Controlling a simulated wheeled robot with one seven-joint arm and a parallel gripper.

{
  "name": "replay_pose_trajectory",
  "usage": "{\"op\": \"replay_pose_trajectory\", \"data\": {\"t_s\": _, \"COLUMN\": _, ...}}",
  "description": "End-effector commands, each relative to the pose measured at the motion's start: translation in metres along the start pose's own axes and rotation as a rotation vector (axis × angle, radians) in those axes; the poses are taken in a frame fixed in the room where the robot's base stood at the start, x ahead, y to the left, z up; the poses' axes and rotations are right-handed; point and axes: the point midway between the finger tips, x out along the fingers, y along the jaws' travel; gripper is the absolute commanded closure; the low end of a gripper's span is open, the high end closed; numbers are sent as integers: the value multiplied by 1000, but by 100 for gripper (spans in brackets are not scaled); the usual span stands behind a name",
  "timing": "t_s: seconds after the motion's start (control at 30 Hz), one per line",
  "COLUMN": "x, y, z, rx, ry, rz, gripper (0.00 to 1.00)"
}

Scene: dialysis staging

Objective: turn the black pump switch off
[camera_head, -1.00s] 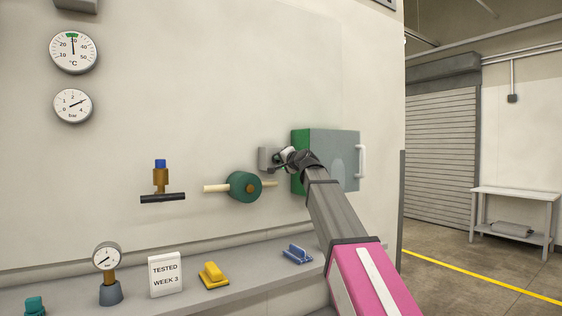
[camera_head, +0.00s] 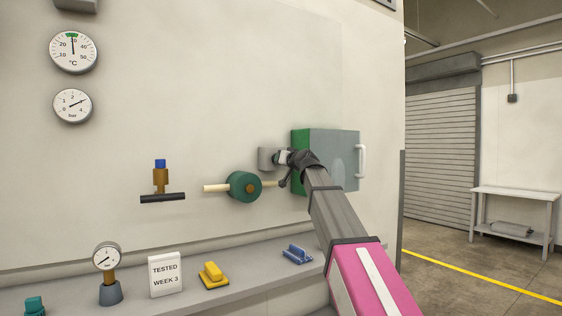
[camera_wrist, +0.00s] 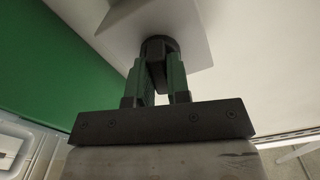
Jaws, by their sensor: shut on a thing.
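The black pump switch (camera_wrist: 157,48) is a dark knob on a grey switch box. In the wrist view my gripper (camera_wrist: 156,75) has its two green-lined fingers closed on either side of the knob. In the head view the grey switch box (camera_head: 266,158) is on the wall, left of a green and grey cabinet. My gripper (camera_head: 284,160) meets the front of this box there and largely hides the knob. The switch's exact angle and any markings on it cannot be made out.
The green-sided cabinet (camera_head: 335,160) with a white handle stands close to the right of my gripper. A green valve (camera_head: 244,187) with a cream bar is at lower left. A shelf (camera_head: 235,292) below holds a blue clamp-like item (camera_head: 297,254), a yellow one (camera_head: 213,275) and a sign (camera_head: 166,274).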

Motion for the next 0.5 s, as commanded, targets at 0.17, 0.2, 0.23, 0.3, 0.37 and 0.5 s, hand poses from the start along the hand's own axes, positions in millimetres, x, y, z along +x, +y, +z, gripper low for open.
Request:
{"op": "replay_pose_trajectory", "data": {"t_s": 0.17, "x": 0, "y": 0, "z": 1, "rx": -131, "ry": -2, "rz": 0, "gripper": 100}}
{"op": "replay_pose_trajectory", "data": {"t_s": 0.2, "x": 0, "y": 0, "z": 1, "rx": -156, "ry": -2, "rz": 0, "gripper": 100}}
{"op": "replay_pose_trajectory", "data": {"t_s": 0.23, "x": 0, "y": 0, "z": 1, "rx": -174, "ry": -2, "rz": 0, "gripper": 100}}
{"op": "replay_pose_trajectory", "data": {"t_s": 0.3, "x": 0, "y": 0, "z": 1, "rx": -209, "ry": -2, "rz": 0, "gripper": 100}}
{"op": "replay_pose_trajectory", "data": {"t_s": 0.37, "x": 0, "y": 0, "z": 1, "rx": -236, "ry": -2, "rz": 0, "gripper": 100}}
{"op": "replay_pose_trajectory", "data": {"t_s": 0.5, "x": 0, "y": 0, "z": 1, "rx": -279, "ry": -2, "rz": 0, "gripper": 100}}
